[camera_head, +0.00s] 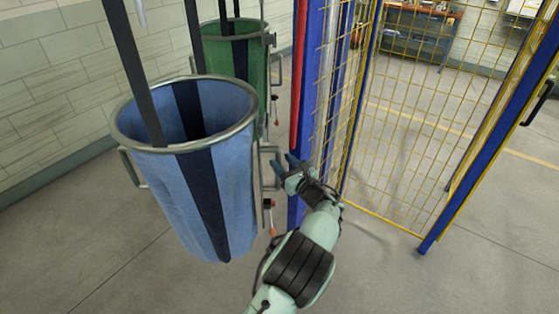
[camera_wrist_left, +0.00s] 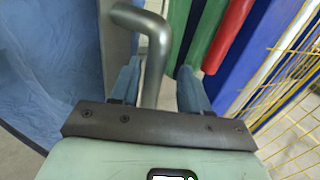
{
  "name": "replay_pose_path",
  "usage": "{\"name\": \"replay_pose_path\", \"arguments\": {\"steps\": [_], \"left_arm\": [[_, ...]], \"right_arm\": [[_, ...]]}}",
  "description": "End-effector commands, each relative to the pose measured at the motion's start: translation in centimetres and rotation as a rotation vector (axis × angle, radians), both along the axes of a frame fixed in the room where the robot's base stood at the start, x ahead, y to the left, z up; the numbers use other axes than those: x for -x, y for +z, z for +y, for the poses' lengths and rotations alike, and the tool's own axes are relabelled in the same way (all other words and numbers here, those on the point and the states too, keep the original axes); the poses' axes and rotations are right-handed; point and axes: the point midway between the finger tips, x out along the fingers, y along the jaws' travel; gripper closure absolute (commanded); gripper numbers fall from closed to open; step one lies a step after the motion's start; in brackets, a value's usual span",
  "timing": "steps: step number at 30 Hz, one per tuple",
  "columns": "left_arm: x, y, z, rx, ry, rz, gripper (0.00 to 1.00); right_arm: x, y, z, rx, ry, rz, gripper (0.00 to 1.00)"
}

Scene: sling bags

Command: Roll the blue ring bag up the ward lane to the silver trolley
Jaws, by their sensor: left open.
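The blue ring bag (camera_head: 178,200) hangs upright at the left of the head view on dark straps, with a metal ring round its mouth. A bent metal side handle (camera_head: 276,168) sticks out from its right side. My left gripper (camera_head: 286,163) is open at this handle. In the left wrist view, the grey handle bar (camera_wrist_left: 156,50) runs between the two blue fingers of my left gripper (camera_wrist_left: 160,72), with a gap at least on the right. Blue cloth of the bag (camera_wrist_left: 45,70) fills the left of that view. My right gripper and the silver trolley are not in view.
A green ring bag (camera_head: 252,55) hangs behind the blue one. A blue post (camera_head: 308,120) with a red strip and a yellow mesh fence (camera_head: 400,120) stand close right of my gripper. A tiled wall (camera_head: 50,90) is at the left. Grey floor lies open in front.

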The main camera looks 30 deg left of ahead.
Motion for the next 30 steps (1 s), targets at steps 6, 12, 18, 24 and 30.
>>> {"name": "replay_pose_path", "arguments": {"steps": [6, 12, 18, 24, 30], "left_arm": [[2.2, -0.3, -4.8, 0.001, -0.006, 0.002, 0.54], [3.7, -0.2, -8.0, 0.0, -0.004, 0.002, 0.54], [4.4, -0.1, -9.4, 0.0, -0.002, 0.001, 0.54], [4.4, -0.1, -9.6, 0.0, -0.001, 0.001, 0.54], [4.4, -0.1, -9.6, 0.0, -0.002, 0.001, 0.54]], "right_arm": [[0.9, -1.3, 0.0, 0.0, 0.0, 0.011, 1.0], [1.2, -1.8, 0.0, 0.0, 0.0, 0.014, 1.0], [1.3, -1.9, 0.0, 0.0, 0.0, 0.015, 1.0], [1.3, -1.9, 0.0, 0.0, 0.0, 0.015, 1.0], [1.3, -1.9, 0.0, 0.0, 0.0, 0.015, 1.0]]}}
